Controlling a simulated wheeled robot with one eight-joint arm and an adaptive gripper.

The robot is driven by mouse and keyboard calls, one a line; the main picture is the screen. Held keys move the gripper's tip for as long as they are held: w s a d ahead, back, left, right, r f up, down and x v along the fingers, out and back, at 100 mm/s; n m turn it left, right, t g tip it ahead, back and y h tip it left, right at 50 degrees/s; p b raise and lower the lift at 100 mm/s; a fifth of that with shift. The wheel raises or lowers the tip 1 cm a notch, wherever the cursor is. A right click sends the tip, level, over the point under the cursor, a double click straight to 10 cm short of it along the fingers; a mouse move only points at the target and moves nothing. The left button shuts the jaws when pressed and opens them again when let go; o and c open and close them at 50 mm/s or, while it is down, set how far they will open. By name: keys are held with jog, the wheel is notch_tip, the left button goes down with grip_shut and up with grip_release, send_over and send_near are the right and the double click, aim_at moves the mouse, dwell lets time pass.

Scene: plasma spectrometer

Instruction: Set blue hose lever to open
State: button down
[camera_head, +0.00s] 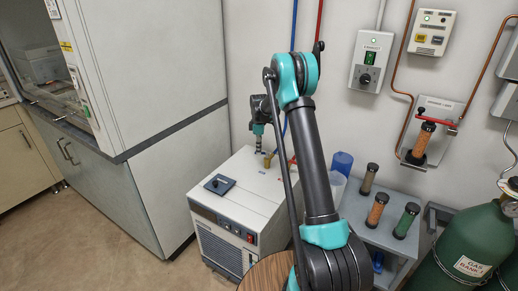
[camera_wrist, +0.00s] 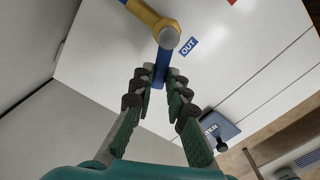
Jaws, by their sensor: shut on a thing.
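The blue lever (camera_wrist: 161,67) sits on a brass valve (camera_wrist: 144,12) with a round grey cap, beside a blue OUT label (camera_wrist: 188,46) on the white chiller top. My gripper (camera_wrist: 160,76) is shut on the blue lever, with the lever between its fingertips. In the head view my gripper (camera_head: 259,148) reaches down at the back of the white chiller (camera_head: 265,205), next to a small brass fitting (camera_head: 267,161). The lever is too small to make out there.
A blue hose (camera_head: 294,25) and a red hose (camera_head: 319,25) run down the wall behind my arm. A tall cabinet (camera_head: 160,60) stands left of the chiller. A grey cart (camera_head: 385,238) with several capped tubes and a green gas cylinder (camera_head: 470,245) stand right.

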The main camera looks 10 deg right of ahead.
jog(key=shift+s+d+n, duration=0.2)
jog(key=shift+s+n, duration=0.5)
jog(key=shift+n, duration=1.4)
jog(key=shift+s+d+n, duration=0.25)
jog(key=shift+s+n, duration=0.5)
jog(key=shift+n, duration=1.35)
jog(key=shift+s+d+n, duration=0.2)
jog(key=shift+s+n, duration=0.5)
jog(key=shift+n, duration=1.4)
jog(key=c, duration=1.5)
grip_release()
jog(key=shift+d, duration=0.1)
notch_tip(320, 180, up, 12)
